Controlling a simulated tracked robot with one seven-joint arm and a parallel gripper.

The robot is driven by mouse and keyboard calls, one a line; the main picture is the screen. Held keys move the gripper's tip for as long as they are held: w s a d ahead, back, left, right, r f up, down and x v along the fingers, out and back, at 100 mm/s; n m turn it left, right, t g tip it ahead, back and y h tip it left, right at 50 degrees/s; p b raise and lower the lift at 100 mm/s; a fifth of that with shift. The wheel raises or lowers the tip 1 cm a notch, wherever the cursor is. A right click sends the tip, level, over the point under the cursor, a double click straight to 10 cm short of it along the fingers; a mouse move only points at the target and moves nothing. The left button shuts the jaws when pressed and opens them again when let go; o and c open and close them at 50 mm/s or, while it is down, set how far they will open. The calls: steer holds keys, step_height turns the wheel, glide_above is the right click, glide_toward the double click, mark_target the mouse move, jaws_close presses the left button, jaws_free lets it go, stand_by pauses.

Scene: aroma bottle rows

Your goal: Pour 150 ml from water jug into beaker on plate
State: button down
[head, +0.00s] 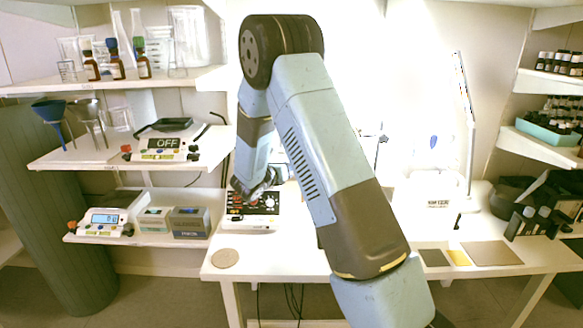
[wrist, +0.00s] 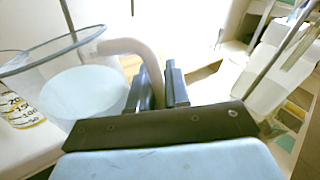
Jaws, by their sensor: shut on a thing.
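The clear water jug (wrist: 82,95) fills the left of the wrist view, with a pale round water surface inside. Its beige curved handle (wrist: 135,47) runs in between the jaws. My gripper (wrist: 163,84) is shut on that handle. A clear vessel with yellow markings (wrist: 22,108), likely the beaker, shows at the far left, partly behind the jug's rim. In the head view my gripper (head: 258,190) is over the white device with a black control panel (head: 250,222), perhaps the plate. The jug and beaker cannot be made out there, and my arm blocks much of the middle.
Shelves at left hold bottles, funnels and a scale reading OFF (head: 165,144). A lower scale (head: 104,218) is lit. A round cork-coloured mat (head: 225,258) lies at the table's front left. Flat mats (head: 492,253) and dark bottles (head: 520,222) are at right.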

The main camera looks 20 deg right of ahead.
mark_target(282, 152)
steer(key=shift+w+a+r+n+g, duration=0.2)
steer(key=shift+w+r+n, duration=0.3)
steer(key=shift+r, duration=0.2)
steer(key=shift+w+a+r+n+g, duration=0.1)
steer(key=shift+w+a+r+n, duration=0.15)
steer(key=shift+w+r+n, duration=0.4)
steer(key=shift+w+a+r+n+g, duration=0.1)
steer(key=shift+w+a+r+n, duration=0.2)
steer(key=shift+r, duration=0.5)
stand_by(2.3)
steer(key=shift+w+a+r+n+g, duration=0.15)
steer(key=shift+w+r+n, duration=0.2)
steer(key=shift+r+n, duration=0.35)
steer(key=shift+w+a+r+n+g, duration=0.15)
steer(key=shift+w+r+n, duration=0.25)
steer(key=shift+r, duration=0.4)
stand_by(1.5)
steer(key=shift+d, duration=0.1)
steer(key=shift+s+f, duration=0.15)
steer(key=shift+f, duration=0.1)
